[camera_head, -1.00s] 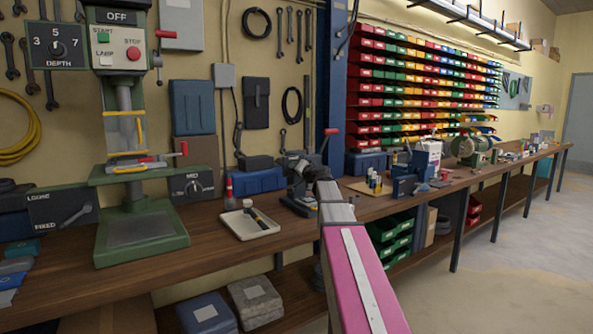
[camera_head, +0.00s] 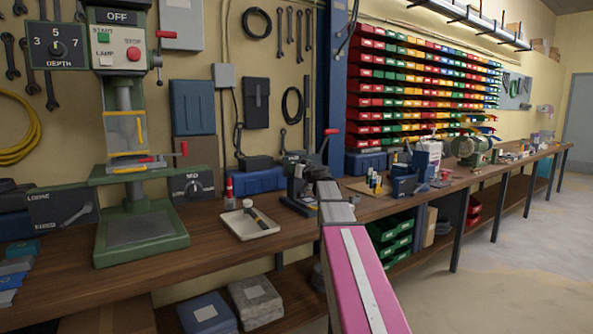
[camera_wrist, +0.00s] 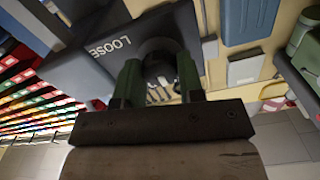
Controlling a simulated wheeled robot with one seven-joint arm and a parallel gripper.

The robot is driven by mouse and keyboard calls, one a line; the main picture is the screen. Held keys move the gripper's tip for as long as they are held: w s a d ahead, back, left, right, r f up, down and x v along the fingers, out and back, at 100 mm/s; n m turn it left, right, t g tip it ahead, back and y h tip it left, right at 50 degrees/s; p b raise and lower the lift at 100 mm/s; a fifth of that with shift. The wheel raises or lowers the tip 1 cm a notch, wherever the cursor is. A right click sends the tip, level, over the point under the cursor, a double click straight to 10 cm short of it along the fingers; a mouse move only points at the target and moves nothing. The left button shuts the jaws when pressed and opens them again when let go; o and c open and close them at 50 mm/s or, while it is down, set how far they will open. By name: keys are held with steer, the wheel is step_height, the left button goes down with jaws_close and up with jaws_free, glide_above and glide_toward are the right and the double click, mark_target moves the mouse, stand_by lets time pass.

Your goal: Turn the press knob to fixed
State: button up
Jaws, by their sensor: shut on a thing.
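In the wrist view my gripper (camera_wrist: 158,75) is shut on a dark round knob (camera_wrist: 160,47), with one green-looking finger on each side. The knob sits on a dark panel (camera_wrist: 88,70) with the word LOOSE beside it. The knob's pointer and a FIXED label are not visible there. In the head view my gripper (camera_head: 303,180) is at the bench's middle, in front of a small dark panel (camera_head: 291,157), mostly hidden by my arm. The green drill press (camera_head: 140,225) stands at left, with a LOOSE/FIXED lever plate (camera_head: 62,207) beside it.
A red-tipped lever (camera_head: 327,138) rises close behind my gripper. A pale tray (camera_head: 250,223) holding a dark-handled tool lies left of my gripper. A MID dial box (camera_head: 193,187) and a blue case (camera_head: 258,180) stand behind. The bench (camera_head: 215,262) front is mostly clear.

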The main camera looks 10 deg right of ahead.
stand_by(0.4)
steer(key=o, duration=0.9)
steer(key=shift+s, duration=0.1)
steer(key=v, duration=1)
steer(key=shift+s+d, duration=0.15)
steer(key=shift+s, duration=0.15)
